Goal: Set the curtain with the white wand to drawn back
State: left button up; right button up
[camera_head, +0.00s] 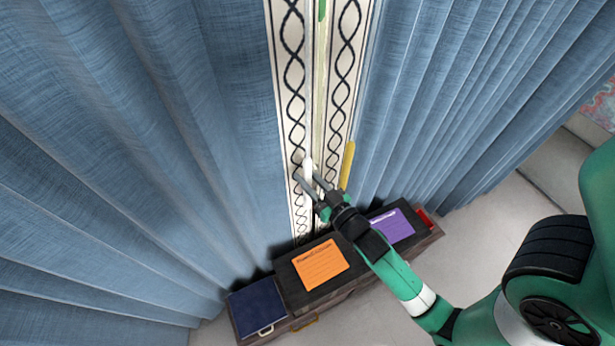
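The left blue curtain (190,120) and the right blue curtain (450,90) hang with a narrow gap between them. Each has a white border with a dark twisted pattern along its inner edge. The short white wand (308,167) hangs by the left curtain's border. A yellow wand (348,165) hangs by the right curtain's border. My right gripper (309,179) reaches in from the lower right. Its fingers are apart at the white wand's lower end; I cannot tell whether they touch it. My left gripper is out of view.
A low dark chest (288,268) stands below the curtains. Pale floor (480,235) shows at the right.

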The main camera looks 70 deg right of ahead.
grip_shut()
dwell(1.0)
